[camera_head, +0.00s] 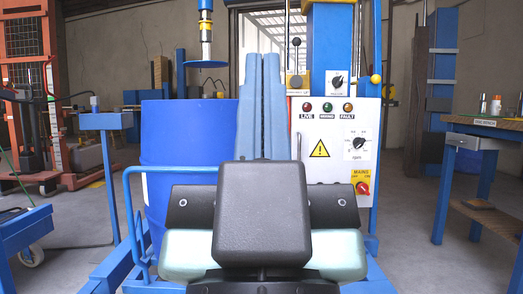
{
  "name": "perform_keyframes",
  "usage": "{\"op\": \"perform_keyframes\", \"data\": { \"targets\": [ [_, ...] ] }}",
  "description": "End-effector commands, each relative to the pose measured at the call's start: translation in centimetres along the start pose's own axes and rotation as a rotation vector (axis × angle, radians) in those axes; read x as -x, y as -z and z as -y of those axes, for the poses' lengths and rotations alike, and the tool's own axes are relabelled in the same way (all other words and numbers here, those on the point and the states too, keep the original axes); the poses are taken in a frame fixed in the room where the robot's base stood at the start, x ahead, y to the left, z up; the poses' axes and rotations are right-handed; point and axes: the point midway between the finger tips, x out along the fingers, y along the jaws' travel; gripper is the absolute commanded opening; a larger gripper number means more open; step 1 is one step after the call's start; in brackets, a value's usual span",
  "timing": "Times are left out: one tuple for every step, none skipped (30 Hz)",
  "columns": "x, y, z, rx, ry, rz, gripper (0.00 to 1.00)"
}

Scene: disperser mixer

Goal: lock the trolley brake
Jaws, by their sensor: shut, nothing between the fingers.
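A blue tubular handle (170,169) rises in front of a blue drum (182,128) at centre left; I take it for the trolley. Its lower part and wheels are mostly hidden by my own arm and the picture's bottom edge. I cannot make out a brake lever on it. My gripper (262,58) appears as two long light-blue fingers lying side by side, beyond the dark block of my arm. It is shut and empty, pointing away from me towards the mixer column. It seems apart from the trolley.
The mixer's control panel (338,135) has lamps, a dial and a red mains switch (363,187). A disperser disc (206,64) hangs above the drum. A workbench (492,127) stands right. A blue frame (22,228) with a caster (31,256) stands left. Floor shows between panel and workbench.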

Motion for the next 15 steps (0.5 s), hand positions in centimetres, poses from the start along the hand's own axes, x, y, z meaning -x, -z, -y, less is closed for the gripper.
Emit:
{"op": "perform_keyframes", "data": {
  "targets": [
    [-2.7, 2.6, 0.0, -0.001, 0.000, -0.001, 0.00],
    [-3.5, 3.3, 0.0, -0.002, 0.000, 0.000, 0.00],
    [-4.5, 4.2, 0.0, -0.002, 0.000, 0.000, 0.00],
    [-5.2, 4.9, 0.0, -0.003, 0.000, 0.000, 0.00],
    [-5.9, 5.6, -0.1, -0.003, 0.000, 0.000, 0.00],
    [-6.9, 6.5, -0.1, -0.004, 0.000, 0.000, 0.00],
    [-7.6, 7.2, -0.1, -0.004, 0.000, 0.000, 0.00],
    [-8.4, 7.9, -0.1, -0.005, 0.000, 0.000, 0.00],
    [-9.3, 8.9, -0.1, -0.005, 0.000, 0.000, 0.00],
    [-10.1, 9.6, -0.1, -0.006, 0.001, 0.000, 0.00],
    [-10.8, 10.2, -0.1, -0.006, 0.001, 0.000, 0.00],
    [-11.8, 11.2, -0.1, -0.007, 0.001, 0.000, 0.00],
    [-12.5, 11.9, -0.1, -0.007, 0.001, 0.000, 0.00],
    [-13.2, 12.5, -0.1, -0.008, 0.001, 0.000, 0.00],
    [-14.1, 13.3, -0.1, -0.008, 0.001, 0.000, 0.00]
  ]
}}
